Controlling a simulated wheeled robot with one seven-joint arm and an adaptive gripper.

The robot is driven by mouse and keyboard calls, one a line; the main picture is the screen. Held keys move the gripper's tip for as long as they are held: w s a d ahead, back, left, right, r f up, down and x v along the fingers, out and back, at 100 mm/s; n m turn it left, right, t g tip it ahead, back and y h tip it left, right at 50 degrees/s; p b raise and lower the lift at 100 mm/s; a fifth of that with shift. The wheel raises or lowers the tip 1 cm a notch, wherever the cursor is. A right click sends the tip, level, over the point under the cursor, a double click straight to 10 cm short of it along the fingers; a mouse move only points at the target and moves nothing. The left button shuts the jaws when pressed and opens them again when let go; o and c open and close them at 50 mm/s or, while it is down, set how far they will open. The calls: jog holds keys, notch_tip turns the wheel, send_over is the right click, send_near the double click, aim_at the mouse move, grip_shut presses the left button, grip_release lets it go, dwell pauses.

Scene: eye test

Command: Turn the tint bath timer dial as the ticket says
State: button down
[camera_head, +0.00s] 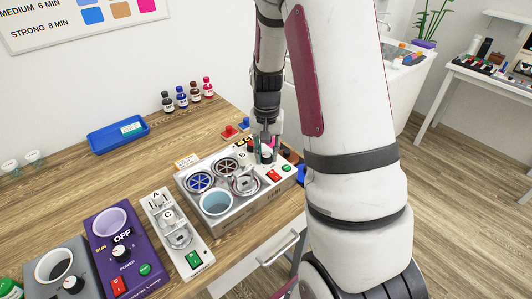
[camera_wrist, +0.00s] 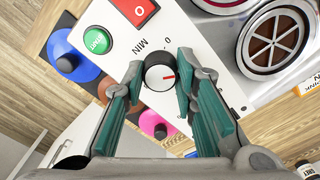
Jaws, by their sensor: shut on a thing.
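The tint bath unit (camera_head: 240,210) is a pale box with several round wells on the wooden bench. In the head view my gripper (camera_head: 265,150) is at the unit's far right, largely hiding the dial. I cannot tell which card is the ticket.
A red switch (camera_wrist: 136,9) and green button (camera_wrist: 97,41) sit close to the dial. A blue tray (camera_head: 105,146) holds a small card. A wall chart (camera_head: 85,18) reads medium 6 min, strong 8 min. Bottles (camera_head: 182,97) stand behind; a purple lamp unit (camera_head: 122,255) stands left.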

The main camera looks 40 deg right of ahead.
aim_at(266, 155)
jog(key=m, duration=0.6)
jog(key=shift+m, duration=0.3)
dwell(0.4)
jog(key=c, duration=1.3)
grip_release()
jog(key=shift+r, duration=0.15)
notch_tip(266, 155, up, 12)
jog(key=shift+f, duration=0.1)
